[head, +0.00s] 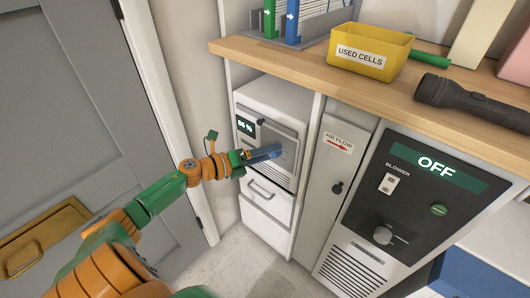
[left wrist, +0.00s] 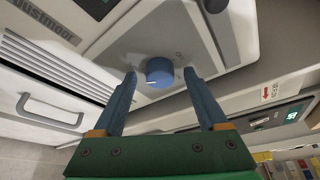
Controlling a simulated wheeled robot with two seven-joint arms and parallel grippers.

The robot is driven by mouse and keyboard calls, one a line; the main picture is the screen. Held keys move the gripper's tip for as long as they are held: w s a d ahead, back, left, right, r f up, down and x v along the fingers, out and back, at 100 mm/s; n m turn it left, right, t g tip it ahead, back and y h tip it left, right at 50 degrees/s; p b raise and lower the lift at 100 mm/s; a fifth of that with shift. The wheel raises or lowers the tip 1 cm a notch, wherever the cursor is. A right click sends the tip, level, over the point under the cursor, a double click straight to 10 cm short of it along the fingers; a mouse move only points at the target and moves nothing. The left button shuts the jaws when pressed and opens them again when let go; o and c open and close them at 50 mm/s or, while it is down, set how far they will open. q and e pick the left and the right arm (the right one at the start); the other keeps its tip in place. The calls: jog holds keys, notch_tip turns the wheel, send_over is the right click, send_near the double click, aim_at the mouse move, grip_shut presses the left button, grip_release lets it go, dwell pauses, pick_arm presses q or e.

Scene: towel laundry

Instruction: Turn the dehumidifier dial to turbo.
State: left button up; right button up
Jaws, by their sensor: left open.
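The dehumidifier (head: 275,95) is a white cabinet under the wooden counter, with a grey front panel and a small lit display (head: 246,126) that seems to read a percentage. My left gripper (head: 278,152) is at its front panel. In the left wrist view, its blue fingers are open, one on each side of the round blue dial (left wrist: 159,72). A pale pointer mark shows on the dial's near left side. I cannot tell whether the fingers touch it. My right gripper is out of view.
A grey panel with an AIR FLOW label (head: 338,142) stands right of the dehumidifier. Beyond it is the blower unit (head: 428,211), reading OFF, with its own knob (head: 383,235). The wooden counter (head: 290,66) overhangs above, holding a yellow bin (head: 368,70) and a torch (head: 470,101).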

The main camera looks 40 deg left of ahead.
pick_arm(q)
jog(key=p+v, duration=0.1)
jog(key=v, duration=0.6)
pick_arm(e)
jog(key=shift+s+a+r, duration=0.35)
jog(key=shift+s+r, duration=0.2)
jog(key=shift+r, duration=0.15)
